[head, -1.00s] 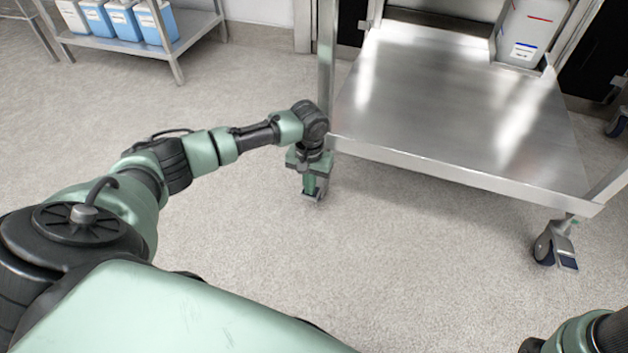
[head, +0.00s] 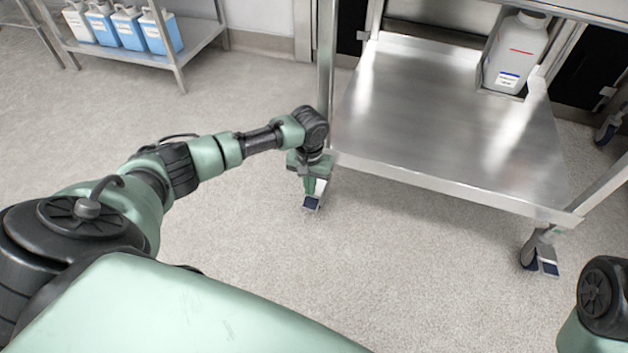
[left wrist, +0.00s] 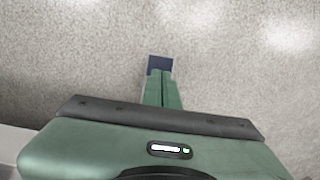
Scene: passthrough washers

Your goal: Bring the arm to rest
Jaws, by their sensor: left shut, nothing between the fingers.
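My left arm (head: 205,157) reaches out from the left, bent at the wrist. My left gripper (head: 314,190) points down above the floor, beside the near left corner of a steel cart. It is shut and empty. In the left wrist view the fingers of my left gripper (left wrist: 161,78) lie together, with a dark blue caster pedal (left wrist: 160,63) just past their tips. I cannot tell whether they touch it. Part of my right arm (head: 598,300) shows at the lower right; its gripper is out of view.
The steel cart's lower shelf (head: 450,130) is mostly bare. A white container (head: 515,55) with a label stands at its back right. A cart caster (head: 540,252) stands at the right. A side rack (head: 188,45) holds several jugs at the upper left. The middle floor is clear.

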